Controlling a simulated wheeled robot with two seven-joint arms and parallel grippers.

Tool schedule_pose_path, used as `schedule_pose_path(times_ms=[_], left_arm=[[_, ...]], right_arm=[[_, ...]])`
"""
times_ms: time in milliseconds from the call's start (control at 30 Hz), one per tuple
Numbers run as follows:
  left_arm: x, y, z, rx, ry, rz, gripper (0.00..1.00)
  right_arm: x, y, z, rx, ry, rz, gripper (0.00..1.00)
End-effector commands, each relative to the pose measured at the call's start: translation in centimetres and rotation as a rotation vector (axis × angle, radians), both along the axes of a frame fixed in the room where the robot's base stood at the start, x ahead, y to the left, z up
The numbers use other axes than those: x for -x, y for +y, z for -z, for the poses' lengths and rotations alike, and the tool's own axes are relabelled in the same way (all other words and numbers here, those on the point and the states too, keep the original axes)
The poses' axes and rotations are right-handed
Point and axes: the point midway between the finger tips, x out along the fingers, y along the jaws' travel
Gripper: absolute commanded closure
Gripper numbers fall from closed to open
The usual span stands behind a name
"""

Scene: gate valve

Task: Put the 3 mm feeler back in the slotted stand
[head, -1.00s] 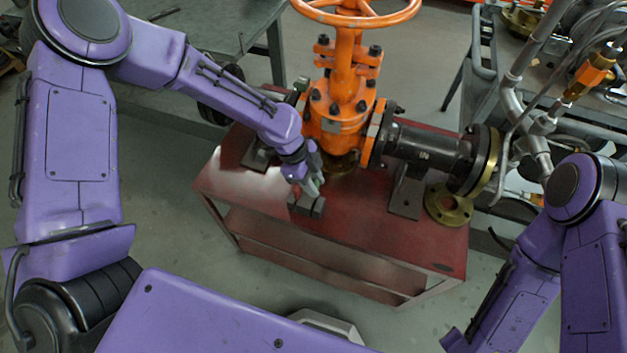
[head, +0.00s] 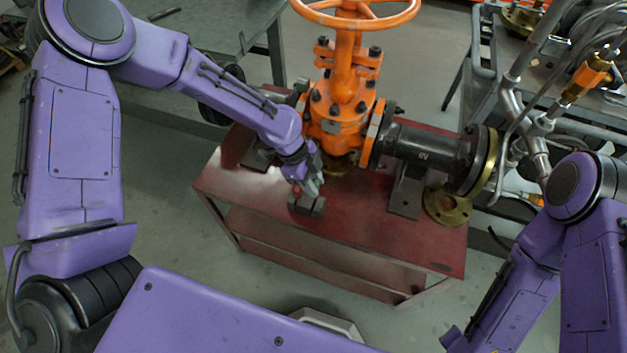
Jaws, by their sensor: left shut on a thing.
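The slotted stand (head: 306,206) is a small dark grey block near the front edge of the red bench top. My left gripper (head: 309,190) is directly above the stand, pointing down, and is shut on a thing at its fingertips. That thing, taken as the 3 mm feeler, is too small and too covered by the fingers to make out. I cannot tell whether it touches the stand or sits in a slot. My right arm hangs at the right edge, and its gripper is out of the picture.
An orange gate valve (head: 341,115) with a handwheel stands behind my left gripper. A dark flanged pipe (head: 425,153) runs right from it on supports. A brass ring flange (head: 448,207) lies at the bench's right. The red bench top (head: 365,222) is bare right of the stand.

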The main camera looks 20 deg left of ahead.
Motion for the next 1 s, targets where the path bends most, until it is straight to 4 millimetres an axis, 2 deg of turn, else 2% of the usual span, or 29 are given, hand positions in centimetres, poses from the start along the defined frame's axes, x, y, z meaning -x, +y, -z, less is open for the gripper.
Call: schedule_pose_path(times_ms=[1000], left_arm=[[0.0,0.0,2.4,0.000,-0.001,0.000,1.00]], right_arm=[[0.0,0.0,1.7,0.000,0.000,0.000,0.57]])
